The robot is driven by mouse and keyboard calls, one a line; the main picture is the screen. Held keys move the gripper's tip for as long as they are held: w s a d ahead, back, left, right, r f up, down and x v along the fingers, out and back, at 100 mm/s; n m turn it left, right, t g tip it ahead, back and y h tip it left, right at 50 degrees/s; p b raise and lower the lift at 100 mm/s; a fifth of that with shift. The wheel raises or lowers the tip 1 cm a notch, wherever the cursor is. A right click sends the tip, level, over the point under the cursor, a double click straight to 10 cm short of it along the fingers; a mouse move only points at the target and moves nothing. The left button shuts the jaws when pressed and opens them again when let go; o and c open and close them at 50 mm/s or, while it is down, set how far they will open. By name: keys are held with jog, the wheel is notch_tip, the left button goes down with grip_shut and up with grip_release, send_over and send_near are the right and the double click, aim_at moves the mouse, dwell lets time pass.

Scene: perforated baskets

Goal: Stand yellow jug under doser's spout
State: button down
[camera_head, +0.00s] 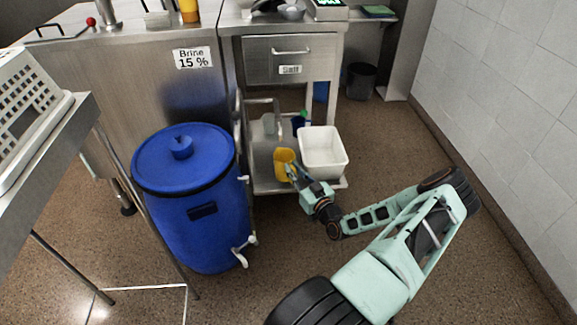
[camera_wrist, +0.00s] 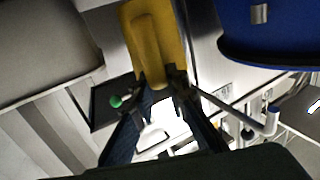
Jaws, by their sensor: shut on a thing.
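The yellow jug (camera_head: 285,157) is at the low steel shelf below the drawer counter, just left of a white tub. In the wrist view the yellow jug (camera_wrist: 155,35) fills the top middle, with its handle side toward me. My gripper (camera_head: 292,172) is shut on the jug, and its dark fingertips (camera_wrist: 160,86) meet at the jug's near end. Whether the jug rests on the shelf or hangs just above it I cannot tell. I cannot make out for sure which thing is the doser; a large blue drum (camera_head: 190,215) with pale tap fittings (camera_head: 243,248) low on its right side stands left of the jug.
The white tub (camera_head: 324,150) stands close to my gripper's right. A green-topped bottle (camera_head: 299,120) and a grey metal vessel stand behind the jug. The steel counter (camera_head: 262,65) overhangs the shelf's back. A tiled wall (camera_head: 520,100) closes the right.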

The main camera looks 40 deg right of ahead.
aim_at(289, 156)
jog(key=w+d, duration=0.1)
jog(key=w, duration=0.1)
jog(key=w+d, duration=0.1)
jog(key=w, duration=0.1)
jog(key=w+d+b, duration=0.1)
jog(key=w, duration=0.1)
jog(key=shift+w+d, duration=0.1)
jog(key=shift+w, duration=0.1)
jog(key=shift+f+b, duration=0.75)
jog(key=shift+f, duration=1)
jog(key=shift+f, duration=0.2)
jog(key=c, duration=2.2)
grip_release()
jog(key=shift+r, duration=0.15)
